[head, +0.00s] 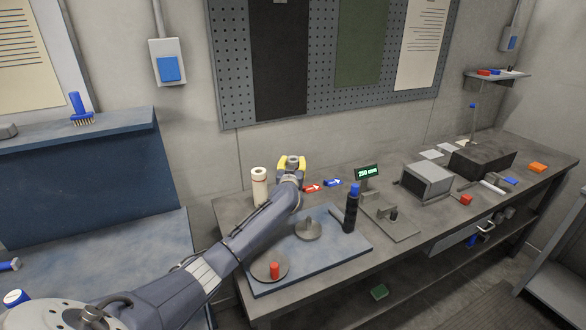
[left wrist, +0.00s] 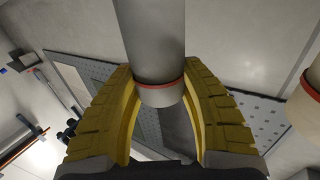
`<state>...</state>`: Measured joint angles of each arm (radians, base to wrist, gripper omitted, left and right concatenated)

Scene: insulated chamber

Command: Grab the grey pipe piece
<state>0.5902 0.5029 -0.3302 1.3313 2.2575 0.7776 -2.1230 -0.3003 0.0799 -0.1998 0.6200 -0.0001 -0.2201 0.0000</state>
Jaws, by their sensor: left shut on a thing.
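The grey pipe piece (left wrist: 152,45) is a smooth cylinder with a red ring near one end. In the left wrist view it stands between the two yellow fingers of my left gripper (left wrist: 160,92), which is shut on it. In the head view my left gripper (head: 291,164) is over the back of the workbench near the wall, with a small grey end of the pipe piece (head: 292,159) showing between its fingers. Most of the pipe piece is hidden there by the gripper and arm. My right gripper is not in view.
A cream cylinder (head: 259,188) stands close left of the gripper. Red and blue pieces (head: 312,188) lie to its right. A blue mat (head: 345,252) holds a dark bottle (head: 351,212) and round stands. A display reads 250 mm (head: 368,173). A pegboard (head: 228,70) hangs behind.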

